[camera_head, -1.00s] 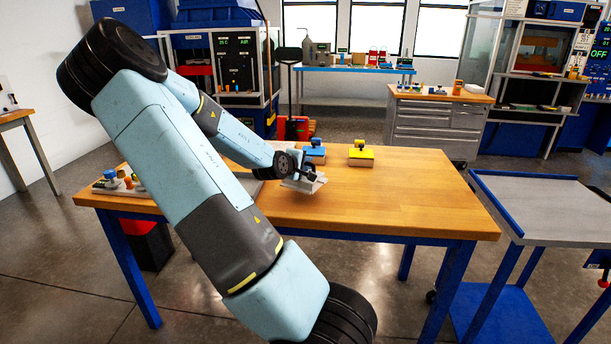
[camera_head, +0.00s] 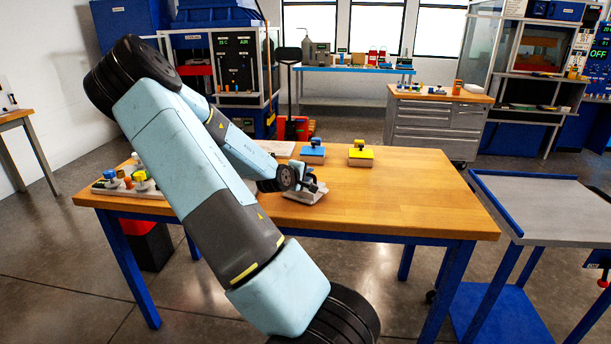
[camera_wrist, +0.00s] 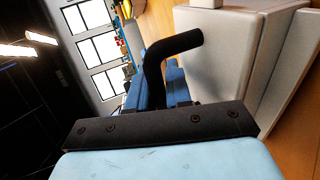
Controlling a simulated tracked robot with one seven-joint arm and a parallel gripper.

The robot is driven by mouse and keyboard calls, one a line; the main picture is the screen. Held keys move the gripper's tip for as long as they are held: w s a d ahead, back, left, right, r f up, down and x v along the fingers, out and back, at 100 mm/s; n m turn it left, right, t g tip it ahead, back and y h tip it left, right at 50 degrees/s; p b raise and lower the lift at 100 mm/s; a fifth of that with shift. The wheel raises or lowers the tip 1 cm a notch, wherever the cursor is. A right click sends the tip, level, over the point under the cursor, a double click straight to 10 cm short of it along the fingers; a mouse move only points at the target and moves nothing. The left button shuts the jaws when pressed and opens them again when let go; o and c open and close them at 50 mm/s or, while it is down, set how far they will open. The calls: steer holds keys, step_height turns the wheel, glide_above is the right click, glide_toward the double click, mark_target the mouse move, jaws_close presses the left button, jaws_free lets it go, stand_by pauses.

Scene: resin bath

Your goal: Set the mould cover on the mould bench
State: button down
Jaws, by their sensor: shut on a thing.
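The mould cover, which I take to be a pale grey block (camera_head: 303,196), is at my gripper (camera_head: 309,183) over the middle of the wooden bench, likely the mould bench (camera_head: 410,200). In the wrist view the pale block (camera_wrist: 225,50) fills the upper right, with a black bent bar (camera_wrist: 165,52) beside it. My gripper's blue fingers (camera_wrist: 170,88) are close together and shut on the cover; the exact grip is partly hidden. The block looks slightly tilted and very low. I cannot tell whether it touches the bench top.
A pale slab (camera_head: 277,147) lies at the back. A tray of small parts (camera_head: 115,188) is at left. The bench's right side is clear. A grey-topped cart (camera_head: 550,205) stands right.

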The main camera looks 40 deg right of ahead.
steer(key=c, duration=1)
jaws_free()
steer(key=shift+c, duration=0.2)
